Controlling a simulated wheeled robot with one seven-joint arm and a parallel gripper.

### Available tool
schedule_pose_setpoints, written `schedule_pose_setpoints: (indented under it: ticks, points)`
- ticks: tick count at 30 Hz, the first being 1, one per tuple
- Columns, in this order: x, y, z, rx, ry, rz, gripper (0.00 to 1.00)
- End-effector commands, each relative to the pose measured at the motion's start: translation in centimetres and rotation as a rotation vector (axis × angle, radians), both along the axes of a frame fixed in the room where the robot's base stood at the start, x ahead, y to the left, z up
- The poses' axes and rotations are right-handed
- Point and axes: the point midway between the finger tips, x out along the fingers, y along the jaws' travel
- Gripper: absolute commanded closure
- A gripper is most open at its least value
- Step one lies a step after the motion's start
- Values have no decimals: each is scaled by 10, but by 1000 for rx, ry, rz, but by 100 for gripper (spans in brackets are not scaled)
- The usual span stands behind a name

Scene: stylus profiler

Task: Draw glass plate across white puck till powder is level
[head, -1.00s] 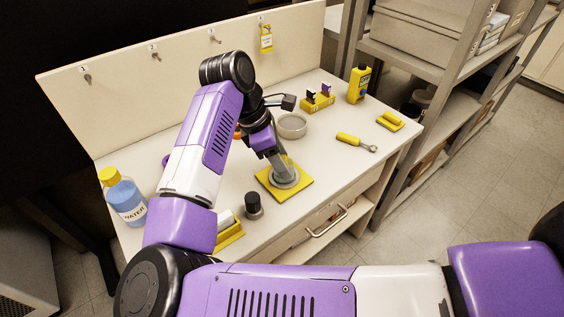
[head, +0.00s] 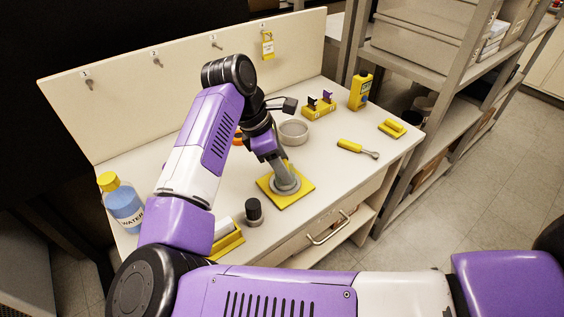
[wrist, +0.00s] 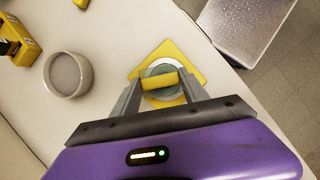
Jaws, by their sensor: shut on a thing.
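My gripper (wrist: 158,84) is shut on the yellow grip (wrist: 157,81) of the glass plate; its two fingers stand on either side of the grip. The glass plate (wrist: 152,70) looks like a greenish disc over the white puck (wrist: 189,87), and covers much of it. The puck sits on a square yellow mat (wrist: 191,61). In the head view my gripper (head: 285,178) points down at the puck, above the yellow mat (head: 303,188). The powder surface is too small and covered to judge.
A grey round dish (head: 293,132) stands behind the mat. A black-capped jar (head: 253,211) is to its front left, and a yellow-handled tool (head: 357,148) to its right. A blue water bottle (head: 123,204) stands at the left. The table's front edge is close.

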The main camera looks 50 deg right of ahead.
Motion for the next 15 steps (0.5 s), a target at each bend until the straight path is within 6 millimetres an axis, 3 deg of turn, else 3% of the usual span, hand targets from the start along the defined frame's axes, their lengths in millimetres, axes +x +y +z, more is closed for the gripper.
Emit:
schedule_pose_setpoints:
  ticks: [15]
  points:
    - [-5,5,1,1,1,-1,100]
